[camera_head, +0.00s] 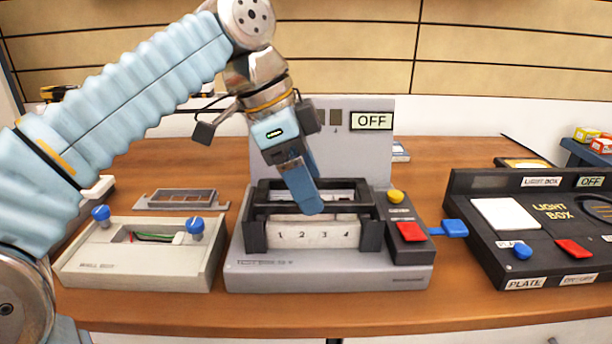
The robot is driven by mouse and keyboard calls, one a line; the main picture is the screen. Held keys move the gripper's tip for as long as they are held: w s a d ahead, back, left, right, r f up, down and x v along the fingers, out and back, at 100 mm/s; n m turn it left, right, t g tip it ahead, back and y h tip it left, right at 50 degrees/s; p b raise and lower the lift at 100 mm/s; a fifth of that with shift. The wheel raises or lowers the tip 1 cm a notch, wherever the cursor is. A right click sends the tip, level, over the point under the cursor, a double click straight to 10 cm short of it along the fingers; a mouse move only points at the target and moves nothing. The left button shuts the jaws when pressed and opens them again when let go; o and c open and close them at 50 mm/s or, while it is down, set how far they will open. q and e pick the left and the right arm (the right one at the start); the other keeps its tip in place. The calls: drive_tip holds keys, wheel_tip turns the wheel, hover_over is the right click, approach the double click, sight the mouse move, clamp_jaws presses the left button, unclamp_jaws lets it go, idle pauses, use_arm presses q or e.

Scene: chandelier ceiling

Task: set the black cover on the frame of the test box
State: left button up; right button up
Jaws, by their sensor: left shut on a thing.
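The grey test box (330,276) stands in the middle of the table, with an upright back panel reading OFF. Its black frame (368,232) surrounds a white strip numbered 1 to 4. The black cover (270,208) is at the frame, with a dark bar across the opening. The two are both black, so I cannot tell their exact border or whether the cover is fully seated. My left gripper (302,190) reaches down from above, its blue fingers shut on the cover near its middle; the fingers hide the contact. My right gripper is out of view.
A pale box (140,262) with blue knobs and wires stands at left, a flat grey plate (182,199) behind it. The black light box (540,240) stands at right. A yellow button (395,196) and red button (411,231) sit beside the frame. The table's front edge is close.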

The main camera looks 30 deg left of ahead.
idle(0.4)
use_arm(q)
drive_tip(key=shift+f+b, duration=0.45)
drive_tip(key=shift+f, duration=0.15)
idle(0.3)
drive_tip(key=o, duration=1.1)
drive_tip(key=shift+c, duration=0.2)
wheel_tip(320, 180, up, 6)
drive_tip(key=p, duration=0.5)
